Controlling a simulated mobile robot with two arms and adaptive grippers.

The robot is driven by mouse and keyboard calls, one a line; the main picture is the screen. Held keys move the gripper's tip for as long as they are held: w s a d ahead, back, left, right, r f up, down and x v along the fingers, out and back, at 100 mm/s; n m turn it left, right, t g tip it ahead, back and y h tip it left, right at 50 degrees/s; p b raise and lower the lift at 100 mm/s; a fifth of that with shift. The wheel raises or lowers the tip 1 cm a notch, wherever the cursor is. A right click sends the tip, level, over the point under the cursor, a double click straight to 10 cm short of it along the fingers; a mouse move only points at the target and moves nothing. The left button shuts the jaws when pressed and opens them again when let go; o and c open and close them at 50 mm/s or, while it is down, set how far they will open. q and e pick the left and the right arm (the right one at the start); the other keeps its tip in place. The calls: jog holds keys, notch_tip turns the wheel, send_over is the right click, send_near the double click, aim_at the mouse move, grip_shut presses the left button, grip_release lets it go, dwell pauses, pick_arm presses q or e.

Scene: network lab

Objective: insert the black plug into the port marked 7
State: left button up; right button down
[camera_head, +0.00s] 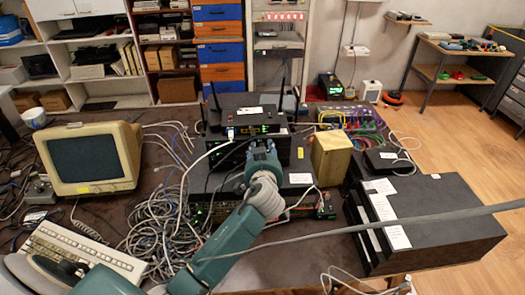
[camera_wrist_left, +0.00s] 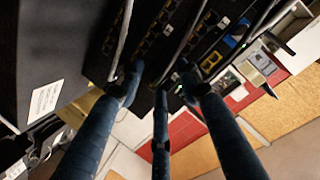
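My left gripper (camera_head: 262,152) is at the front of the stack of black network devices in the head view. In the left wrist view its three dark fingers (camera_wrist_left: 160,82) converge near a black device front with a row of ports (camera_wrist_left: 147,42). The fingertips stand apart from one another, and dark surfaces show between them. I cannot make out a black plug, nor whether the fingers grip one. The number 7 is not legible on any port. My right gripper is not in view.
A black router with antennas (camera_head: 246,120) tops the stack. A beige box (camera_head: 331,158) stands right of it, and black cases (camera_head: 437,215) lie further right. Tangled grey cables (camera_head: 160,228), a keyboard (camera_head: 84,252) and a monitor (camera_head: 90,158) crowd the left side.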

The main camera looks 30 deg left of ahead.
pick_arm(q)
jog(key=v, duration=1.2)
jog(key=shift+a, duration=0.1)
